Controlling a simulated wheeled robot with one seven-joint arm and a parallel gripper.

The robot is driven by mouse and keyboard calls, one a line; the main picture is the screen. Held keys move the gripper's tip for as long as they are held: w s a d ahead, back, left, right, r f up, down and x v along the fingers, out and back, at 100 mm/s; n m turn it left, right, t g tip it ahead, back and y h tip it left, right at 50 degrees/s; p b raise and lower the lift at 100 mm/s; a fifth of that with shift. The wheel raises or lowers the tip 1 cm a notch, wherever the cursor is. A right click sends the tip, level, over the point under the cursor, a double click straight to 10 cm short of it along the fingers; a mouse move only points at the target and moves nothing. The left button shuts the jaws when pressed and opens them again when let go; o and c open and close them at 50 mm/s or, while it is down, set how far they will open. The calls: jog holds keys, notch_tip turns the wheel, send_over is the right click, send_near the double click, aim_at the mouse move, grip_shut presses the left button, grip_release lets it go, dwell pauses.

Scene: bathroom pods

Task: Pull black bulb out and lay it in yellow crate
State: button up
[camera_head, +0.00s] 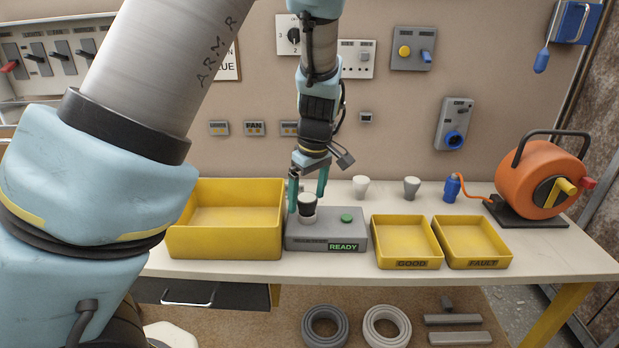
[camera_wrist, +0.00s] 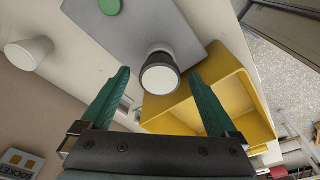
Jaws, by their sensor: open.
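The black bulb (camera_head: 307,203) stands upright in a pale socket on the grey tester box (camera_head: 326,241), which has a green button and a READY label. In the wrist view the bulb (camera_wrist: 160,76) shows its white round top and dark body, between and beyond the fingertips. My gripper (camera_head: 308,190) is open above the bulb, its teal fingers on either side; I cannot tell whether they touch it. In the wrist view my gripper (camera_wrist: 163,85) holds nothing. The large yellow crate (camera_head: 225,252) is just left of the tester and looks empty; it also shows in the wrist view (camera_wrist: 262,123).
Two small yellow trays, GOOD (camera_head: 405,254) and FAULT (camera_head: 478,253), sit right of the tester. A white bulb (camera_head: 361,187) and a grey bulb (camera_head: 411,188) stand behind. An orange cable reel (camera_head: 545,178) is at the right. Wall panels stand behind my arm.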

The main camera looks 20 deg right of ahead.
jog(key=shift+f, duration=0.6)
grip_shut()
dwell(0.9)
